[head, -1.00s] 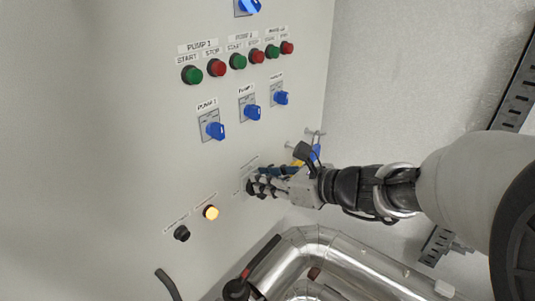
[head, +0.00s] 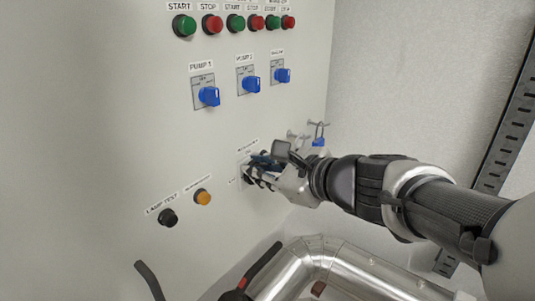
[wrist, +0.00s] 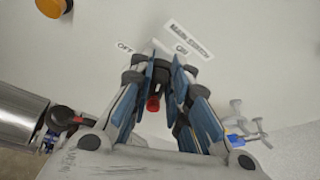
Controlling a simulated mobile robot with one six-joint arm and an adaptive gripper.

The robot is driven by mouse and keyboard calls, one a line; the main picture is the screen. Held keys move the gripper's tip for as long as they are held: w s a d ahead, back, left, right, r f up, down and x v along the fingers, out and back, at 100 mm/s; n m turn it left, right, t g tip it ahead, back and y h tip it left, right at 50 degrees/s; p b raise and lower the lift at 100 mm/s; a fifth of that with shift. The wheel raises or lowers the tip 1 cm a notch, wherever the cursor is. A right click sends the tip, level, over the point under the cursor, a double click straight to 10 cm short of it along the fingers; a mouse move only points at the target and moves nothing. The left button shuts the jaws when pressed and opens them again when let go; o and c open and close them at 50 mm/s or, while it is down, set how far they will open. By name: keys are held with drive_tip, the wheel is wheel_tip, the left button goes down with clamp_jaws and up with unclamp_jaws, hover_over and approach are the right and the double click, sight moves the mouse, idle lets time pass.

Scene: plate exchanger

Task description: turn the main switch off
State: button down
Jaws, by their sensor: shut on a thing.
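The main switch has a dark body and a red-tipped handle (wrist: 153,103) in the wrist view, below a plate reading "MAIN SWITCH" (wrist: 186,39) with "OFF" on the left and "ON" on the right. My gripper (wrist: 157,88) is shut on the switch, with its blue-padded fingers on both sides of the handle. In the head view my gripper (head: 258,174) is at the cabinet face, and its fingers hide most of the switch. The exact angle of the handle is hard to read.
An amber lamp (head: 202,197) and a black lamp-test button (head: 168,218) lie left of my gripper. Blue pump selectors (head: 209,96) sit above. A blue padlock (head: 319,139) hangs on hooks just right. Silver pipework (head: 310,266) runs below.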

drive_tip(key=f+n+t+b, duration=0.1)
drive_tip(key=n+b, duration=0.2)
drive_tip(key=b, duration=0.6)
drive_tip(key=s+f+n+t+b, duration=0.1)
drive_tip(key=n+t+b, duration=0.1)
drive_tip(key=b, duration=0.7)
drive_tip(key=a+f+n+t+b, duration=0.1)
drive_tip(key=n+b, duration=0.3)
drive_tip(key=b, duration=0.6)
drive_tip(key=shift+s+f+n+t, duration=0.1)
drive_tip(key=shift+s+n+t, duration=0.15)
drive_tip(key=shift+t, duration=0.35)
drive_tip(key=shift+n+b, duration=0.25)
drive_tip(key=shift+b, duration=0.15)
drive_tip(key=c, duration=1.5)
unclamp_jaws()
drive_tip(key=v, duration=1.2)
drive_tip(key=shift+r, duration=0.25)
